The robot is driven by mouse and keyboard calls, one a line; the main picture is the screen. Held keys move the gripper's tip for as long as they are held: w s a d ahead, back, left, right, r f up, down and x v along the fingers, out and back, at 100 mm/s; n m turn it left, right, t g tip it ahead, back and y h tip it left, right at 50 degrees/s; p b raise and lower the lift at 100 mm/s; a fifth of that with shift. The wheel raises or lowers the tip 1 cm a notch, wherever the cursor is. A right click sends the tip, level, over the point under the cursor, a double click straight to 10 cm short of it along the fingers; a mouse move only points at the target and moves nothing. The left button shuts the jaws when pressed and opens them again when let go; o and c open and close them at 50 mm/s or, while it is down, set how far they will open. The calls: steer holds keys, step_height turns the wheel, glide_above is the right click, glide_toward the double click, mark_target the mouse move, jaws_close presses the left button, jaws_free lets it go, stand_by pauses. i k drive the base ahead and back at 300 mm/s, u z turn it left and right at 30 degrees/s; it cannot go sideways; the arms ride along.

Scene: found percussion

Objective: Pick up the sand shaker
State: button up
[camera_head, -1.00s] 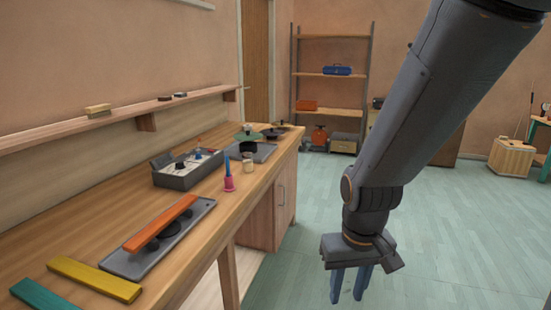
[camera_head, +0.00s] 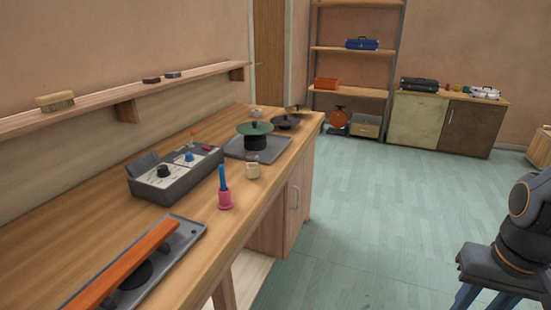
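A small cream jar (camera_head: 252,170) with a pale top stands upright near the bench's front edge; it may be the sand shaker, but I cannot tell for sure. A pink holder with a blue upright stick (camera_head: 224,192) stands to its left and nearer, also near the edge. My gripper (camera_head: 485,299) is at the lower right, over the floor and far from the bench items. Its two blue fingers point down, apart, with nothing seen between them; their tips are cut off by the frame's bottom edge.
On the wooden bench (camera_head: 120,225) are a grey box with knobs (camera_head: 177,177), an orange bar over a grey tray (camera_head: 125,265), and a green disc (camera_head: 254,128) on a dark stand. Open floor (camera_head: 390,220) lies right of the bench. Shelves (camera_head: 350,90) and a cabinet (camera_head: 440,125) stand behind.

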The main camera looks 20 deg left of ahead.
mark_target(253, 158)
steer(key=u, duration=0.25)
steer(key=i, duration=1.05)
steer(key=u, duration=0.55)
